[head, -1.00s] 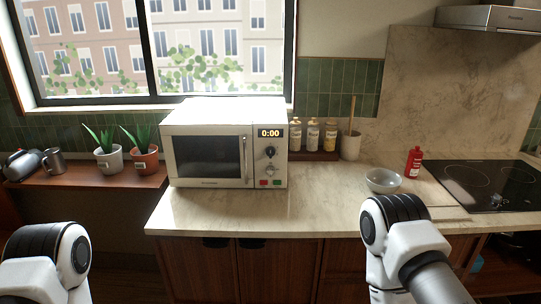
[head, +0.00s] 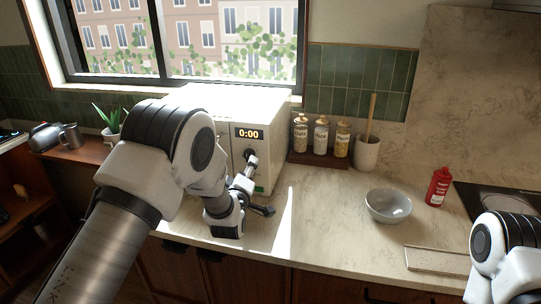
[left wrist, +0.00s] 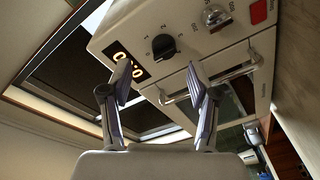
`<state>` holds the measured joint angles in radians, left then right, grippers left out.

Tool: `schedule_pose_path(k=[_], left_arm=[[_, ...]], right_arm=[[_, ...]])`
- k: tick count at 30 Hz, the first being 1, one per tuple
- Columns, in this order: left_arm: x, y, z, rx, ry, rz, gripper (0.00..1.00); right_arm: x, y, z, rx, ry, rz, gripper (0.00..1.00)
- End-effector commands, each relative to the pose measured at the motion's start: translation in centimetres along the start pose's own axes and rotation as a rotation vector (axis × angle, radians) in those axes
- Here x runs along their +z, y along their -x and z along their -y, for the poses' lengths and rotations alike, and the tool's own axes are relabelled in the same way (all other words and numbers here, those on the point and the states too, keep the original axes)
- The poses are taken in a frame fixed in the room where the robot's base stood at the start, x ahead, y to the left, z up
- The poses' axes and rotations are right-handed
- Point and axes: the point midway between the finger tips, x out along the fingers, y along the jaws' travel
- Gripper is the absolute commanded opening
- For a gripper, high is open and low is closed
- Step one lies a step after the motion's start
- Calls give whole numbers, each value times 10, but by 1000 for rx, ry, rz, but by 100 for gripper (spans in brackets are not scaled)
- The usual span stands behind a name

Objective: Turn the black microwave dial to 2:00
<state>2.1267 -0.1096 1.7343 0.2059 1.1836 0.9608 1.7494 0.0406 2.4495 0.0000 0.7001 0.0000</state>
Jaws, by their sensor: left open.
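The white microwave (head: 235,103) stands on the counter, its display (head: 248,133) reading 0:00. In the left wrist view the black dial (left wrist: 163,47) sits beside the display (left wrist: 127,66), with small marks around it; I cannot tell its setting exactly. A silver knob (left wrist: 217,17) is beside it. My left gripper (head: 262,185) is in front of the microwave's control side, open and empty. In the left wrist view its spread fingers (left wrist: 153,80) point towards the panel, with the dial ahead and apart from them. My arm hides much of the microwave front. My right gripper is out of view.
The microwave's door handle (left wrist: 212,84) crosses close to one finger in the left wrist view. Several jars (head: 321,136) and a utensil crock (head: 367,152) stand right of the microwave. A grey bowl (head: 388,205) and a red bottle (head: 438,187) are farther right. The counter between is clear.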

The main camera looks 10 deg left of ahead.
Motion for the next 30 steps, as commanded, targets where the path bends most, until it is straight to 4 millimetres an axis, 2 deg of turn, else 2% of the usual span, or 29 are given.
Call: schedule_pose_path(k=[6,10,13,20,21,25,30], left_arm=[[-2,-41,-2,-2,-1,0,61],[-1,-60,0,-3,-3,2,61],[0,-68,1,-3,-4,2,61],[0,-69,2,-5,-4,3,61],[0,-69,2,-5,-4,3,46],[0,-69,2,-5,-4,3,1],[1,-69,2,-5,-5,4,1]], right_arm=[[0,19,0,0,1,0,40],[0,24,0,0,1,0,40],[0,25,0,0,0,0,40],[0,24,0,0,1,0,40],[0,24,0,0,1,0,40],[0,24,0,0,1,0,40],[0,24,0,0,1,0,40]])
